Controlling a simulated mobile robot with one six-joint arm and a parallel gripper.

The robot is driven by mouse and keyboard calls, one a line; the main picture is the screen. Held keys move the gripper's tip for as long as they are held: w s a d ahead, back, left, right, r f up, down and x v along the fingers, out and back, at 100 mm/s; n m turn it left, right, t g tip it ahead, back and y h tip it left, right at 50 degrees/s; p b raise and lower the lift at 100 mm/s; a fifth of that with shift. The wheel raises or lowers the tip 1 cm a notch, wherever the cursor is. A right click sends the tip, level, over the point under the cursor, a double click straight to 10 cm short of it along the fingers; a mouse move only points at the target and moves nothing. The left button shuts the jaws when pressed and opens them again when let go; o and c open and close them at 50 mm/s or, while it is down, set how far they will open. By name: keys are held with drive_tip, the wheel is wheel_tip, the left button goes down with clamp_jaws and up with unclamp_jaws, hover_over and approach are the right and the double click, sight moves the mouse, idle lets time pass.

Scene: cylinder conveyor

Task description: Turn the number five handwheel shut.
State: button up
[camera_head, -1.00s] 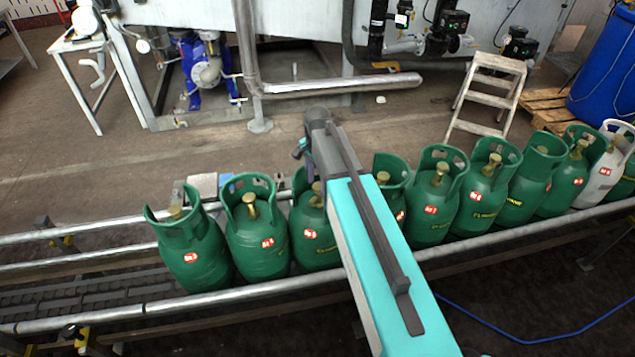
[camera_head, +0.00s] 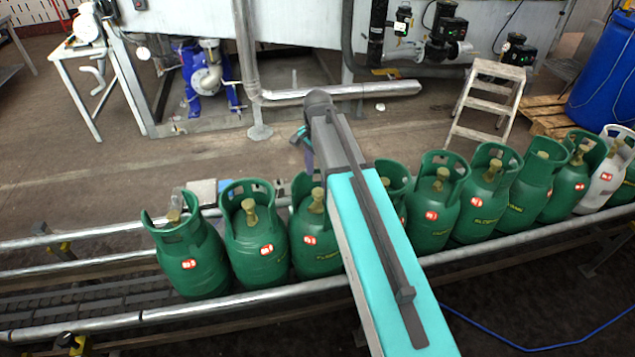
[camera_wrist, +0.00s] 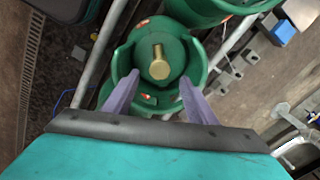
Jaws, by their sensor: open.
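A row of green gas cylinders stands on the conveyor in the head view, each with a collar, a red and white label and a brass-coloured valve top. The label numbers are too blurred to read, so I cannot tell which cylinder is number five. My arm crosses the row and hides part of it. In the wrist view, one green cylinder (camera_wrist: 126,62) lies ahead of my gripper (camera_wrist: 160,77), with its brass handwheel (camera_wrist: 158,65) centred between the fingers' line. The two purple fingers are spread open and empty; the handwheel appears just beyond their tips. Contact with the collar cannot be told.
Metal rails (camera_head: 90,327) run along the conveyor. A white cylinder (camera_head: 603,180) stands among the green ones at right. Behind are a step stool (camera_head: 487,100), a blue drum (camera_head: 605,85) and pipework. Bare floor (camera_head: 400,125) lies between the conveyor and the machinery.

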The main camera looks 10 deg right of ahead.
wheel_tip(320, 180, up, 8)
drive_tip(key=b, duration=0.1)
drive_tip(key=shift+f, duration=0.2)
drive_tip(key=shift+s+f, duration=0.1)
idle(0.6)
